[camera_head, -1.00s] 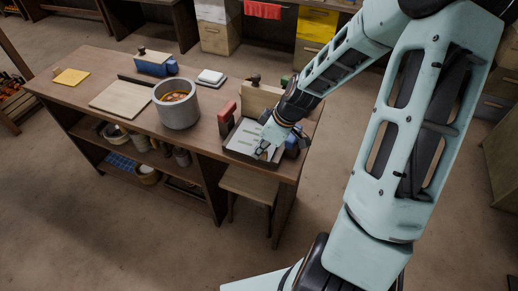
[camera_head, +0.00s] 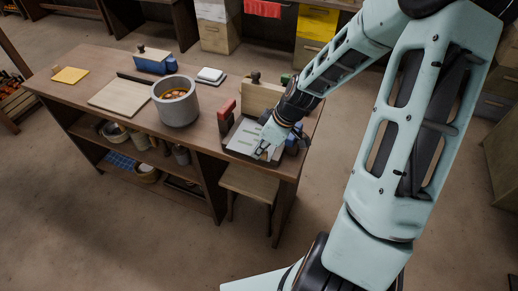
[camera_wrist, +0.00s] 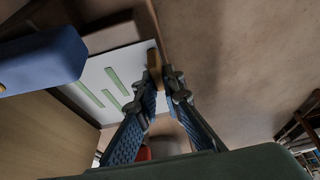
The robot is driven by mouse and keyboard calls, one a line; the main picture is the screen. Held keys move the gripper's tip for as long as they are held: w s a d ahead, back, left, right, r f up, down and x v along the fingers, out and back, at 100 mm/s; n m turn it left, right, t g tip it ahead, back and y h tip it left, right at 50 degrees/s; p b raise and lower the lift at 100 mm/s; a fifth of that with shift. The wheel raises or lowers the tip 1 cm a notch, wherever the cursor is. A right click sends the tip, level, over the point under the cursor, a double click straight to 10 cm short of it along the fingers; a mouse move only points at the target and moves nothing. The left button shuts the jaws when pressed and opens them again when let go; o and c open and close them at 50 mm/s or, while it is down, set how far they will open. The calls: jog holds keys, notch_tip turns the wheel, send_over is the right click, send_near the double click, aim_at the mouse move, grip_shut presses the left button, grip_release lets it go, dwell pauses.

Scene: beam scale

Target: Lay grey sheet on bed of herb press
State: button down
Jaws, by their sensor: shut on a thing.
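The grey sheet (camera_head: 246,138) is pale, with several green strips on it, and lies over the dark bed of the herb press (camera_head: 228,145) at the table's right end. In the wrist view the sheet (camera_wrist: 112,80) shows flat, with a tan tab (camera_wrist: 153,64) at its edge. My gripper (camera_head: 263,154) is at the sheet's near right corner. In the wrist view its fingers (camera_wrist: 162,80) close on the tan tab. Whether the sheet fully rests on the bed is hard to tell.
The press has a red block (camera_head: 226,112), an upright wooden plate (camera_head: 260,98) and a blue block (camera_wrist: 40,62) close to my fingers. A grey pot (camera_head: 177,108) and a wooden board (camera_head: 120,95) stand further left. A stool (camera_head: 248,185) is under the table's front edge.

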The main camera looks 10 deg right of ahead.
jog(key=c, duration=2)
grip_release()
jog(key=v, duration=1.2)
